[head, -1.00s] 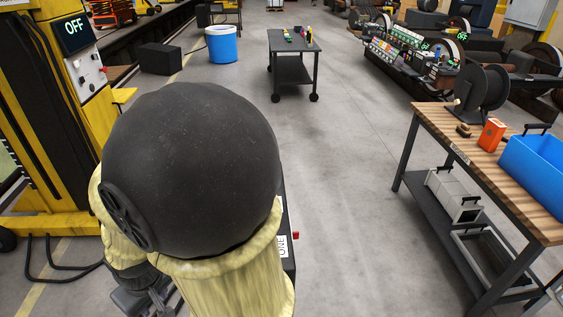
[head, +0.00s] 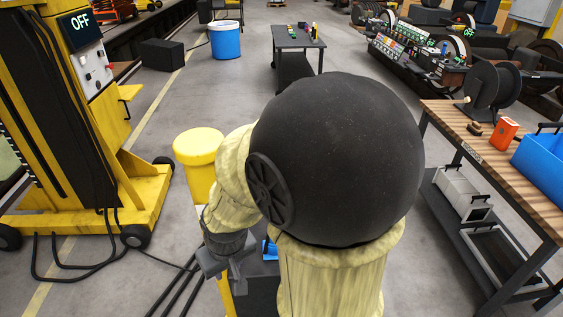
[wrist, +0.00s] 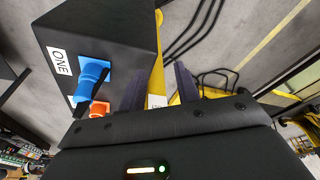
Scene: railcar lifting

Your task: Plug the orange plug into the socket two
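In the wrist view a dark box (wrist: 85,30) carries a white label reading ONE. A blue plug (wrist: 92,75) sticks out of its face beside that label. An orange piece (wrist: 99,108), which looks like the orange plug, shows just past the blue one, partly hidden by my gripper's body. In the head view my gripper (head: 225,266) is low, left of the partly hidden box (head: 256,294). I cannot make out socket two.
A yellow post (head: 198,165) stands behind my gripper. A yellow lifting column (head: 90,120) with an OFF display is on the left, with black cables (head: 70,277) on the floor. A wooden workbench (head: 455,125) is on the right.

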